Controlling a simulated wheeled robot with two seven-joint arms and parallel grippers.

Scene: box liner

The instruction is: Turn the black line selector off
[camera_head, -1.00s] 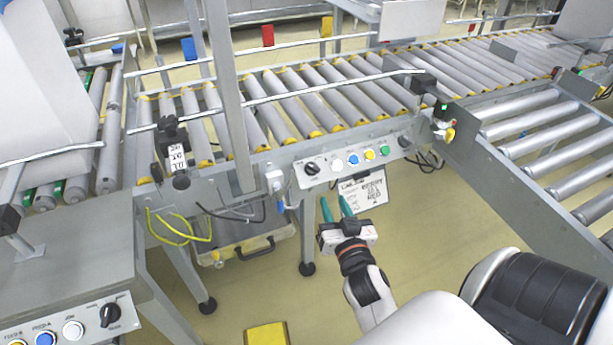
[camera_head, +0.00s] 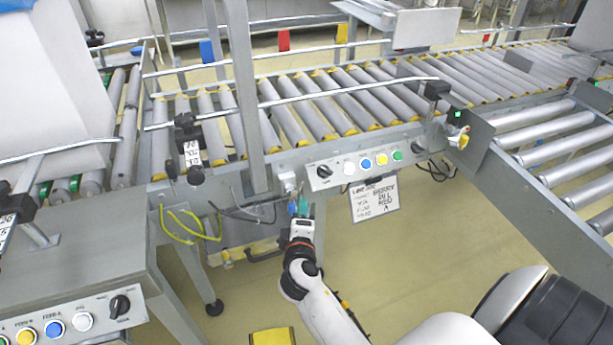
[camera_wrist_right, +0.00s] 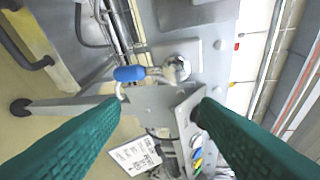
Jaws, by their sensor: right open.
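A silver control panel (camera_head: 365,160) is mounted on the side of the roller conveyor. It carries a black rotary knob (camera_head: 323,171) at its left end and another black knob (camera_head: 418,147) at its right end. White, blue, yellow and green buttons sit between them. My right gripper (camera_head: 298,207) is open and empty, below and left of the panel's left knob, apart from it. In the right wrist view, its teal fingers spread wide and the panel's coloured buttons (camera_wrist_right: 197,152) show beside one finger. A dark knob is partly hidden there. My left gripper is out of view.
A blue-handled metal fitting (camera_wrist_right: 130,73) lies close ahead between the fingers. A white handwritten sign (camera_head: 374,199) hangs below the panel. Another panel with a black selector (camera_head: 119,305) stands at lower left. A vertical post (camera_head: 245,100) rises left of my gripper.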

